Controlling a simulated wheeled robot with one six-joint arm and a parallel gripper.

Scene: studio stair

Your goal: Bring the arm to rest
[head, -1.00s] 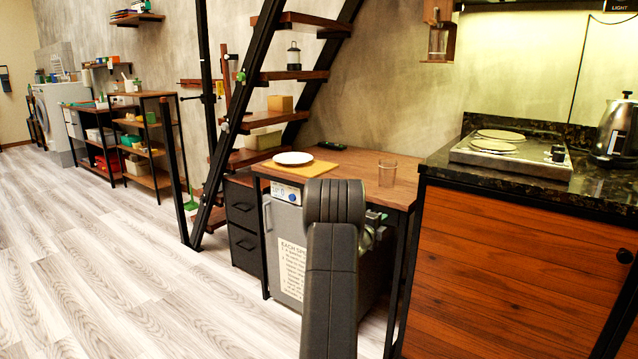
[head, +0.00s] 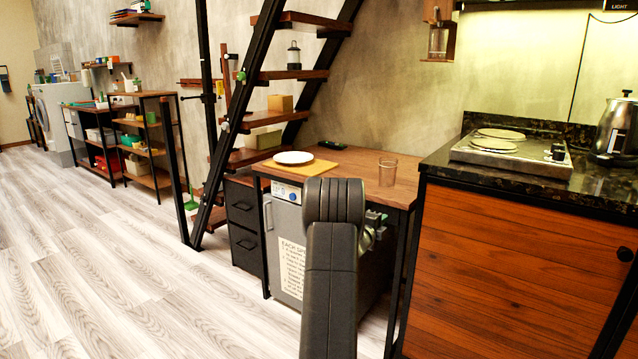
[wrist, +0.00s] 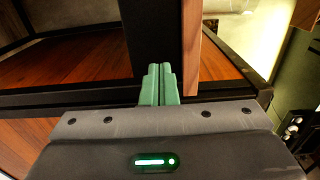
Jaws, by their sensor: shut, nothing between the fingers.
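My gripper (wrist: 159,84) shows in the wrist view, its two green fingers together and nothing between them. In that view a dark upright post and a wooden board edge stand just beyond the fingertips; I cannot tell whether they touch. In the head view my dark arm rises in the lower middle, in front of the wooden table (head: 395,186), and hides part of what is under it. My gripper itself is mostly hidden behind the arm there.
A white plate (head: 293,157) on a yellow board, a dark remote and a clear glass (head: 387,172) stand on the table. A counter (head: 500,260) with a hob (head: 510,152) and kettle (head: 615,130) is at right. A staircase (head: 240,110) rises behind. Floor at left is clear.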

